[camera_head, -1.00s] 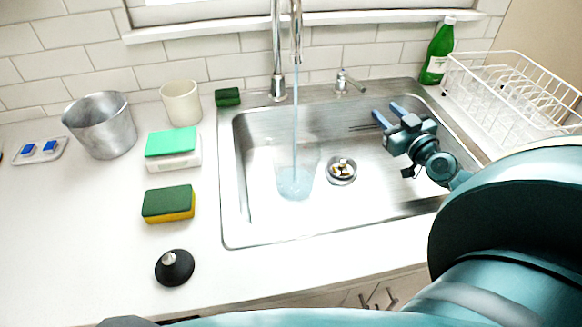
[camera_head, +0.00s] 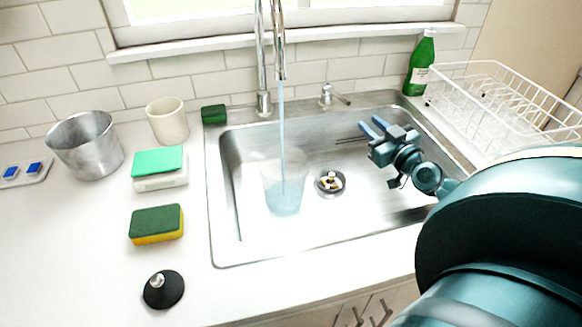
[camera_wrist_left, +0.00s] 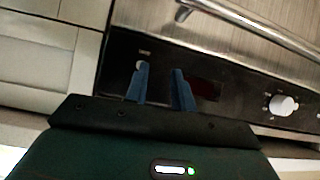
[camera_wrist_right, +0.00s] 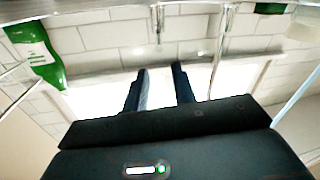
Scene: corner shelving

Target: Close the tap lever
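The chrome tap (camera_head: 263,62) stands behind the sink. A stream of water (camera_head: 282,125) runs from its spout into a clear glass (camera_head: 285,190) in the sink. A small chrome fitting with a side lever (camera_head: 328,95) stands right of the tap; I cannot tell if it is the tap's lever. My right gripper (camera_head: 368,121) is over the right part of the sink, apart from the tap and the fitting. Its fingers show spread and empty in the right wrist view (camera_wrist_right: 160,69). My left gripper (camera_wrist_left: 159,68) is open and empty, facing an oven front.
The steel sink (camera_head: 235,255) has a drain strainer (camera_head: 330,184). Right are a green bottle (camera_head: 419,65) and a white dish rack (camera_head: 500,65). Left are a metal bucket (camera_head: 85,145), a cup (camera_head: 167,121), sponges (camera_head: 156,224) and a black stopper (camera_head: 164,290). An oven knob (camera_wrist_left: 284,105) shows.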

